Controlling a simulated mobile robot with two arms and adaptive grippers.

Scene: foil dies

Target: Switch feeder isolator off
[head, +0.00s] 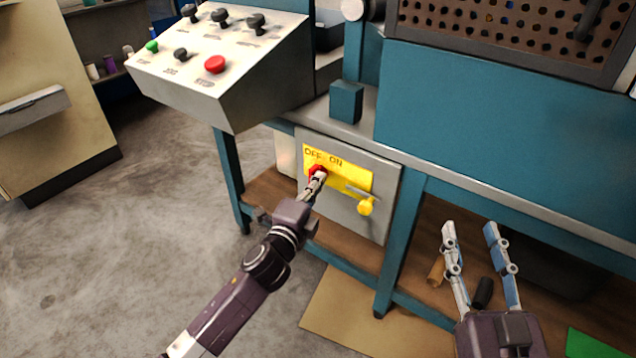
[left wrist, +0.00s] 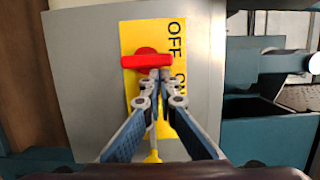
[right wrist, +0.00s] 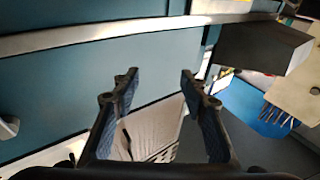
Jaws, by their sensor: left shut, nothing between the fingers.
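The feeder isolator is a grey box (head: 386,168) under the bench, with a yellow plate (head: 352,178) lettered OFF and ON. Its red handle (head: 317,171) is partly hidden by my left gripper in the head view. In the left wrist view the red handle (left wrist: 140,62) is a bar lying across the line of lettering, with one end beside the OFF end of it. My left gripper (left wrist: 160,75) is shut and empty, its tips at the handle's edge; I cannot tell if they touch. My right gripper (head: 470,230) is open and empty, right of the isolator.
A yellow padlock-like piece (head: 365,206) hangs at the plate's lower right. A sloped control panel (head: 225,75) with a red button (head: 215,64) stands above left. A teal bench leg (head: 399,240) stands between the isolator and my right gripper. Floor at left is clear.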

